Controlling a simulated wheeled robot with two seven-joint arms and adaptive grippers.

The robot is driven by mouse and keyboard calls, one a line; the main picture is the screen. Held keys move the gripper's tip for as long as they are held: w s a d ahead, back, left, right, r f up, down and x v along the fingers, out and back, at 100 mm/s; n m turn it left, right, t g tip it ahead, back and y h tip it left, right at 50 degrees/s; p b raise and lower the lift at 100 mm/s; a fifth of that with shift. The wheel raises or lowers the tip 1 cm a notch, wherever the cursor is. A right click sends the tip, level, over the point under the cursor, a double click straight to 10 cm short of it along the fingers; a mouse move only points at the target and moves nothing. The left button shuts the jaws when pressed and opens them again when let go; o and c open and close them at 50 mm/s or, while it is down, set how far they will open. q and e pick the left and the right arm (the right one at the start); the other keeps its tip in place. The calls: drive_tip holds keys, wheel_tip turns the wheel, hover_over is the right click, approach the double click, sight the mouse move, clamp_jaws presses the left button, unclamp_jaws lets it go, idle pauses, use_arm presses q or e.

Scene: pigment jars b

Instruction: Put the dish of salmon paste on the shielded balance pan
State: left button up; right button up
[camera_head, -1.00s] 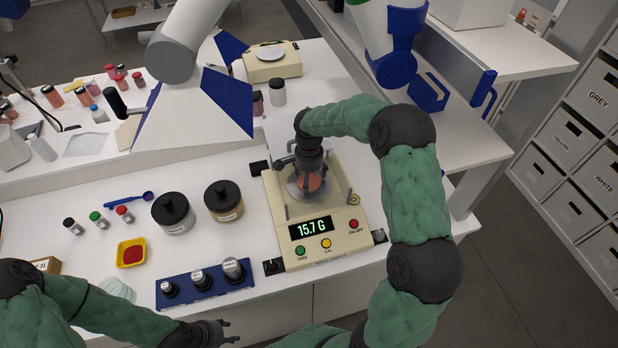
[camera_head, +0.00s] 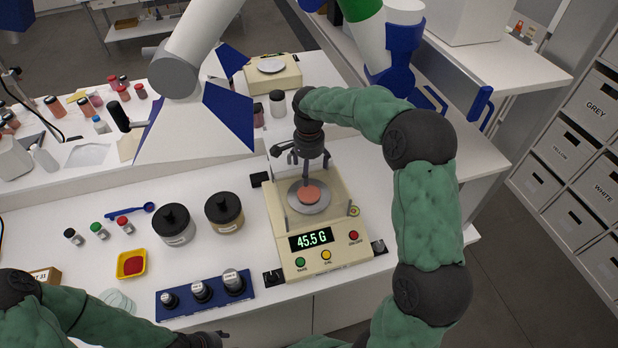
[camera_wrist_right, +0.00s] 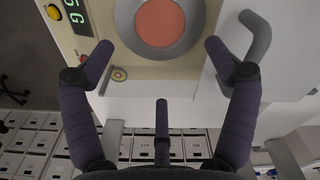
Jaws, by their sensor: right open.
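The dish of salmon paste (camera_head: 310,194) rests on the round metal pan (camera_head: 296,203) of the shielded balance (camera_head: 325,261), inside its clear shield. The balance display reads 45.5 G. My right gripper (camera_head: 309,172) is open and empty above and behind the dish, apart from it. In the right wrist view the salmon paste (camera_wrist_right: 160,21) and the grey pan around it (camera_wrist_right: 190,40) lie beyond the spread fingers of the right gripper (camera_wrist_right: 165,70). My left gripper (camera_head: 212,340) is low at the bottom edge, mostly cut off, so its jaws cannot be made out.
Two black-lidded jars (camera_head: 173,225) stand left of the balance. A blue rack of weights (camera_head: 205,294) and a yellow dish of red powder (camera_head: 131,264) are at the front. A second balance (camera_head: 272,75) stands at the back, beyond a white and blue hanging fixture (camera_head: 195,125).

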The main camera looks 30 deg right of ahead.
drive_tip(key=shift+r, duration=0.95)
idle(0.4)
